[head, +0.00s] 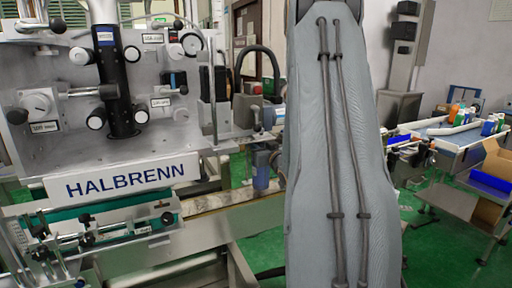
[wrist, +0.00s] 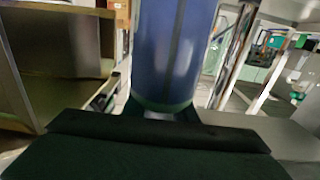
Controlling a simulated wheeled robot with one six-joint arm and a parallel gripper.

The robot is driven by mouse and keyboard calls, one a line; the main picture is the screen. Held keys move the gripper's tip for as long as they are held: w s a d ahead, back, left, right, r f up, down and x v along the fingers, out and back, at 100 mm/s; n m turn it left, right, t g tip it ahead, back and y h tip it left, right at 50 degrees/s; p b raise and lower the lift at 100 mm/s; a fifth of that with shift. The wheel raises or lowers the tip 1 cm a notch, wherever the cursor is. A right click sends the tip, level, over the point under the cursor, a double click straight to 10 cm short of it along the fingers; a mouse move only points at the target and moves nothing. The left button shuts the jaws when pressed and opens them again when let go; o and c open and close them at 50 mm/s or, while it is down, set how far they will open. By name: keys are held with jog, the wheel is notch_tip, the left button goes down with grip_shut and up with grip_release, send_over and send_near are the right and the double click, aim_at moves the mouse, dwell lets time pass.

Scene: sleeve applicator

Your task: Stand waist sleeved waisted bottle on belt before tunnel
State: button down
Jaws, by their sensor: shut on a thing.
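A blue bottle (wrist: 172,50) fills the upper middle of the wrist view, with a darker vertical line and a greenish lower edge. Its top is cut off by the frame, so I cannot tell whether it has a waist sleeve. My gripper (wrist: 165,122) is shut on it; the dark jaw parts lie across the bottom of the wrist view. I cannot make out the tunnel.
The HALBRENN machine (head: 120,182) with knobs and a black column stands at left. Shelving (wrist: 60,85) is close at left in the wrist view.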

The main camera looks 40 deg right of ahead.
jog(key=shift+w+d+f+p, duration=0.1)
jog(key=shift+w+f+p, duration=0.25)
jog(key=shift+f, duration=0.35)
jog(key=shift+f, duration=0.2)
jog(key=c, duration=1.4)
grip_release()
jog(key=shift+c, duration=0.2)
jog(key=b+v, duration=0.2)
jog(key=v, duration=1)
jog(key=shift+b, duration=0.35)
jog(key=shift+r, duration=0.1)
